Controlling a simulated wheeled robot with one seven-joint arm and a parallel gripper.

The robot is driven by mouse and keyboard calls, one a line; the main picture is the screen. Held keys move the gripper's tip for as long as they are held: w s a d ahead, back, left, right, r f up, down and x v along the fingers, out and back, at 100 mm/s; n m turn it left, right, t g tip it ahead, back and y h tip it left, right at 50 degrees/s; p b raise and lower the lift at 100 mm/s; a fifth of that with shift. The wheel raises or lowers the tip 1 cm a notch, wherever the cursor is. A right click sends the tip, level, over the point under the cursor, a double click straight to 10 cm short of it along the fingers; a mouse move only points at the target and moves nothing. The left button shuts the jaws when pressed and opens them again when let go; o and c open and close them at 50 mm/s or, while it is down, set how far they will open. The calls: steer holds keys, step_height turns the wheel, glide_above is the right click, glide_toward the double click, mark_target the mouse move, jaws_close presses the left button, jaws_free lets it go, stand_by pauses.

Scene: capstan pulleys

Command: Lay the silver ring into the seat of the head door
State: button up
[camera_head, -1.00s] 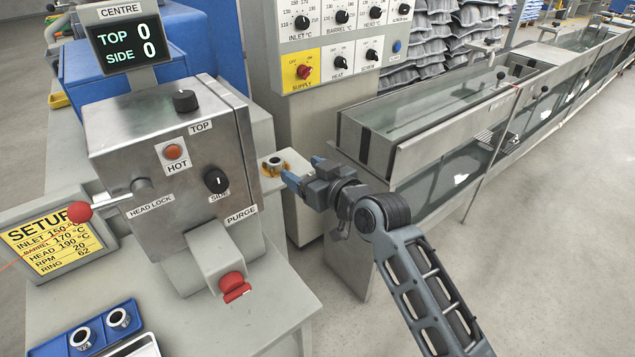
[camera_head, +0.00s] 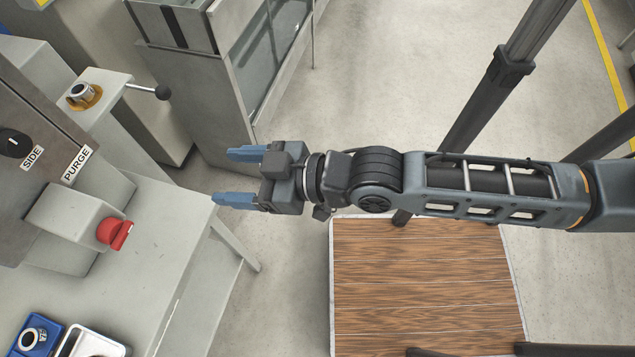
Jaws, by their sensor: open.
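My gripper (camera_head: 228,176) is open and empty, its two blue fingers pointing left over the floor, just right of the grey bench's edge. A silver ring-like part (camera_head: 80,89) sits upright in a brass-coloured seat (camera_head: 90,101) on a pale grey block (camera_head: 120,100), which looks like the head door. I cannot tell whether that part is a loose ring or part of the seat. Another silver ring (camera_head: 32,338) lies in a blue tray (camera_head: 50,326) at the lower left, cut by the frame edge. My gripper is apart from all of these.
The grey bench (camera_head: 165,240) carries the steel head with a red purge knob (camera_head: 116,234) and a white tray (camera_head: 92,344). A water trough (camera_head: 255,60) stands behind. A wooden platform (camera_head: 425,285) lies at lower right.

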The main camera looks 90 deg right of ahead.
steer(key=s+a+r+y, duration=0.1)
steer(key=s+a+r, duration=0.1)
steer(key=s, duration=0.4)
steer(key=s+a+r+n+y, duration=0.1)
steer(key=s+a+r, duration=0.2)
steer(key=s, duration=0.3)
steer(key=shift+r+n, duration=0.3)
steer(key=shift+r, duration=0.2)
steer(key=shift+a, duration=0.1)
